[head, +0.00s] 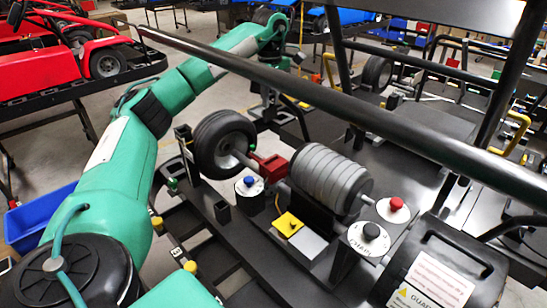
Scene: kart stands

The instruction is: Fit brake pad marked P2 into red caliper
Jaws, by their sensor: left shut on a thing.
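The red caliper (270,166) sits on the axle between a black tyre (224,144) and a ribbed grey cylinder (330,180). My left arm reaches over from the left, and its gripper (272,112) is small, dark and partly hidden behind the long black bar. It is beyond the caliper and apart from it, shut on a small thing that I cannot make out. No mark P2 can be read anywhere, so I cannot identify the brake pad. My right gripper is not in view.
A long black bar (330,95) crosses above the stand. A yellow piece (288,223), a blue-topped button (249,184), a red button (396,204) and a black knob (371,231) stand in front. A blue bin (35,218) is at left; a red kart (40,70) stands behind.

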